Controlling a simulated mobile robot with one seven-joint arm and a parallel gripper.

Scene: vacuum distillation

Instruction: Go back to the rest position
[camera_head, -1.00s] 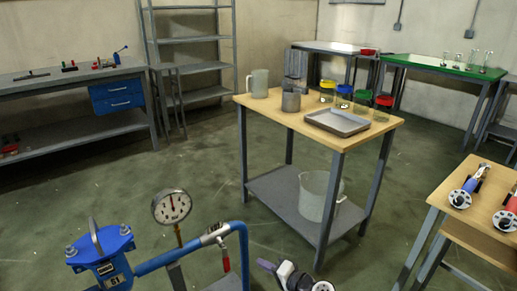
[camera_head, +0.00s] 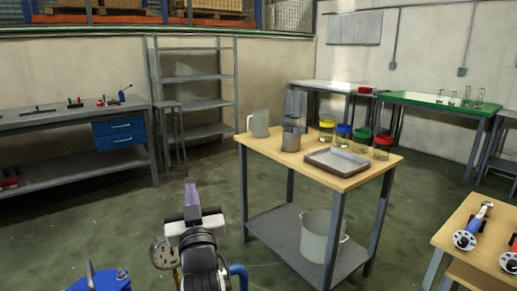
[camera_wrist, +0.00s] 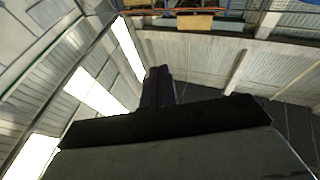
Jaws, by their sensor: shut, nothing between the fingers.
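My gripper (camera_head: 192,193) stands upright at the lower middle of the head view, pointing up, with its fingers together and nothing between them. It also shows in the wrist view (camera_wrist: 158,85), where the closed dark fingers point toward the ceiling and upper wall. My arm partly hides the pressure gauge (camera_head: 163,253) behind it. The blue-lidded apparatus (camera_head: 100,281) shows only at the bottom edge of the head view.
A workbench (camera_head: 75,118) is at left, a shelf (camera_head: 195,78) behind. Another table (camera_head: 470,220) is at right. Open floor lies between.

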